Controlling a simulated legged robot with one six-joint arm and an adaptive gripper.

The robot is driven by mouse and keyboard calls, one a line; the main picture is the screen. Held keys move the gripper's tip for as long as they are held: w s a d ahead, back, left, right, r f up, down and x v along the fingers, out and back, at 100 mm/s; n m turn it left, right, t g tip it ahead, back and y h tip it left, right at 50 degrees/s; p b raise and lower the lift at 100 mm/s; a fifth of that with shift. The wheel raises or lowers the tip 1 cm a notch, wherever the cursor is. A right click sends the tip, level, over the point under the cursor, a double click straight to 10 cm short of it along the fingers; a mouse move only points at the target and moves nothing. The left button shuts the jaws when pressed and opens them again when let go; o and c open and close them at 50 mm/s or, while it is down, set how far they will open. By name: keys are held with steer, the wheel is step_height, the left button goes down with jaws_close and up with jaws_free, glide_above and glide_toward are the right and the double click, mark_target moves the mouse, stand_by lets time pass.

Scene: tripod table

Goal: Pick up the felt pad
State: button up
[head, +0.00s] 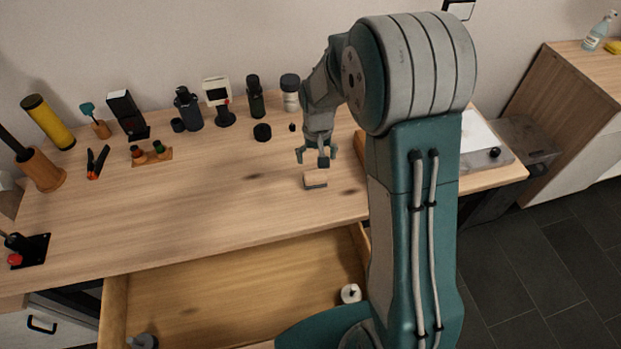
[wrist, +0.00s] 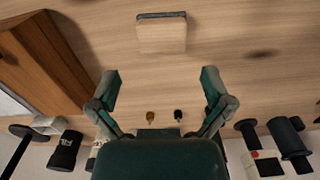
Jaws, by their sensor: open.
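The felt pad looks like a small light wooden block with a dark grey felt layer along one face. In the head view the felt pad (head: 315,180) lies on the tabletop, right of the middle. In the wrist view the pad (wrist: 162,36) is at the top centre, with its dark layer along the upper edge. My gripper (head: 317,160) is open and empty just behind and above the pad, apart from it. In the wrist view the spread fingers of my gripper (wrist: 160,76) point toward the pad, which lies beyond the fingertips.
A wooden box (wrist: 45,60) stands beside the gripper, mostly hidden by my arm in the head view. A black puck (head: 262,132) and several bottles line the back. An open drawer (head: 230,290) juts out in front, with a white round item (head: 350,293). The table left of the pad is clear.

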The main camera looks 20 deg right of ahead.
mark_target(313, 175)
step_height(313, 175, down, 3)
steer(key=shift+r, duration=0.15)
steer(key=f, duration=0.5)
steer(key=shift+w+a, duration=0.15)
steer(key=shift+a, duration=0.2)
steer(key=shift+d+f, duration=0.3)
steer(key=shift+f, duration=0.1)
steer(key=shift+a, duration=0.2)
steer(key=c, duration=0.9)
